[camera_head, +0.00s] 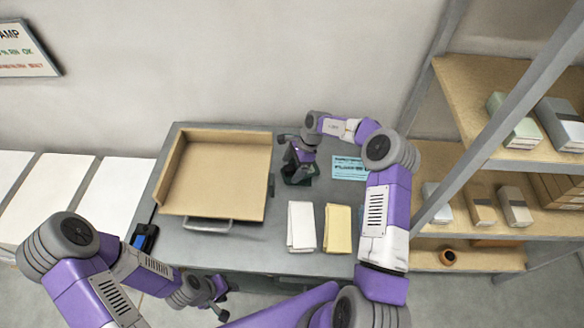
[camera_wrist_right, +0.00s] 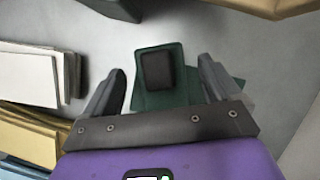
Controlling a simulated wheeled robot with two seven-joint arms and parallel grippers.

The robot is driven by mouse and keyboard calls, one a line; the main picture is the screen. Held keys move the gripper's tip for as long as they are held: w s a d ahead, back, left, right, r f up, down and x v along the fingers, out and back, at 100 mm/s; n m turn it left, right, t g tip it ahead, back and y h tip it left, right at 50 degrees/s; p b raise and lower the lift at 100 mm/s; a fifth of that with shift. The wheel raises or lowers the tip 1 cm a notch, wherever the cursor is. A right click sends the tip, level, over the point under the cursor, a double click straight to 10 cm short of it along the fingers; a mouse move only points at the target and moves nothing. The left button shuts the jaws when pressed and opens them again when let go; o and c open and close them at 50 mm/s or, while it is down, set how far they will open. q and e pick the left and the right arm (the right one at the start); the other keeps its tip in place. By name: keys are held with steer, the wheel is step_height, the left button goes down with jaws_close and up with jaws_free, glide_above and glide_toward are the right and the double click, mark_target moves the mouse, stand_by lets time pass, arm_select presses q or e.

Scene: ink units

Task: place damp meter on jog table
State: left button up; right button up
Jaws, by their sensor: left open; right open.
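The tan jog table (camera_head: 215,172), a shallow tray with raised back and left walls, sits on the grey worktop; its middle is empty. A dark green block with a black top (camera_wrist_right: 158,70) shows between the fingers of my right gripper (camera_wrist_right: 163,85). In the head view, this green thing (camera_head: 299,180) is partly hidden under my right gripper (camera_head: 297,163), which is open and points down. A small black device with a blue face (camera_head: 146,237) lies at the worktop's left edge. I cannot tell which is the damp meter. My left gripper (camera_head: 222,298) is open below the front edge.
White paper (camera_head: 301,226), a yellow stack (camera_head: 338,229) and a blue sheet (camera_head: 349,168) lie right of the tray. A grey handle (camera_head: 207,226) juts from the tray's front. Shelving with boxes (camera_head: 515,132) stands at the right. White sheets (camera_head: 45,195) lie at the left.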

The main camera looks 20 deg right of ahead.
steer(key=p+v, duration=0.1)
steer(key=v, duration=1)
steer(key=shift+r, duration=0.1)
